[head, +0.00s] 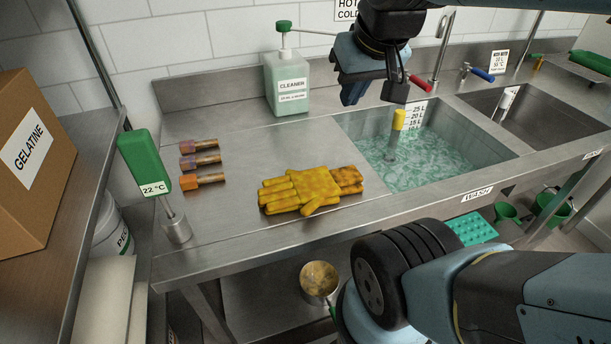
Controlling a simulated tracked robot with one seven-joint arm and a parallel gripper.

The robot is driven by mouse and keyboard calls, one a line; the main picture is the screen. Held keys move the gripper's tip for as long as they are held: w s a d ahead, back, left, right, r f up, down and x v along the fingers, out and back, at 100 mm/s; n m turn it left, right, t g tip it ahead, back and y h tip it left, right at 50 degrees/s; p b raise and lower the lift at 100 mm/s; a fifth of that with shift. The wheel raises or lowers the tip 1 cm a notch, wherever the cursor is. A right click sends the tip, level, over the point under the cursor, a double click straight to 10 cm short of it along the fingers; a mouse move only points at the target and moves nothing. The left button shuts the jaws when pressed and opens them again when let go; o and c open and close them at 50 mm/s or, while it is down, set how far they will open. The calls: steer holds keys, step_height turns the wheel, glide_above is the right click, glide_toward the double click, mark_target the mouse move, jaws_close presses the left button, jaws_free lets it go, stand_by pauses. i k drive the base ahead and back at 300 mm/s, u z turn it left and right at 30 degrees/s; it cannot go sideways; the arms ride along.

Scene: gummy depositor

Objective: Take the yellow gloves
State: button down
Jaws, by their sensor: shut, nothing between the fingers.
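The yellow gloves (312,189) lie flat on the steel counter (250,146), left of the water-filled wash basin. They look stained with brown patches, and their fingers point left. My gripper (372,98) is in the air above and behind the gloves, over the left back of the wash basin. It points down, is shut and holds nothing. It is well apart from the gloves.
A cleaner bottle (287,85) with a pump stands behind the gloves. Several brushes (202,161) and a green thermometer (145,161) are to the left. The wash basin (425,150) holds water and a yellow-topped pipe (397,124). Red (420,83) and blue (482,74) tap handles are behind.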

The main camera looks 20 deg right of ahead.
mark_target(307, 190)
steer(key=z, duration=1)
steer(key=i, duration=0.1)
steer(key=u, duration=3.3)
steer(key=k, duration=1.4)
steer(key=z, duration=0.55)
